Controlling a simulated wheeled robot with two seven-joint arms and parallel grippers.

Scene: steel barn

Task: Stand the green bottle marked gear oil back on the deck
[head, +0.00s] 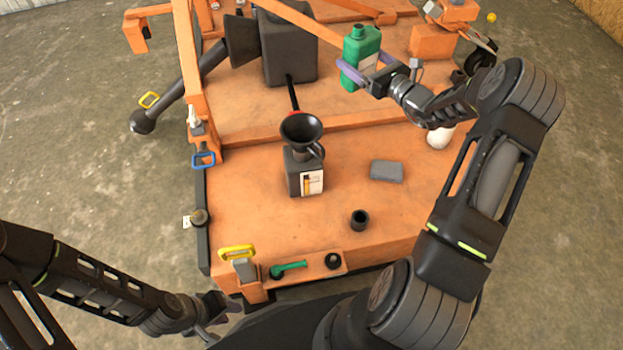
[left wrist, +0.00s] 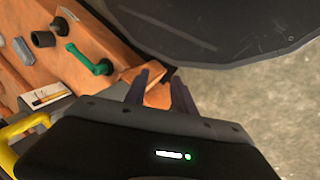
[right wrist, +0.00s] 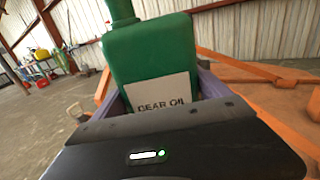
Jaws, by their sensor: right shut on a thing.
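The green bottle (head: 358,60) is in my right gripper (head: 366,72), toward the back right of the orange deck (head: 345,222). It looks close to upright in the head view; whether its base touches the deck I cannot tell. In the right wrist view the bottle (right wrist: 152,58) sits between the two fingers, its white label reading GEAR OIL. The finger tips and the bottle's base are hidden there. My left gripper (head: 226,308) is empty, low by the deck's front edge; its fingers (left wrist: 160,92) stand apart in the left wrist view.
A dark jug (head: 304,178) with a black funnel (head: 301,128) stands mid-deck. A grey block (head: 387,171) and a black cup (head: 359,220) lie to its right. A white rounded thing (head: 440,137) is under my right arm. An orange crossbar (head: 270,140) spans the deck.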

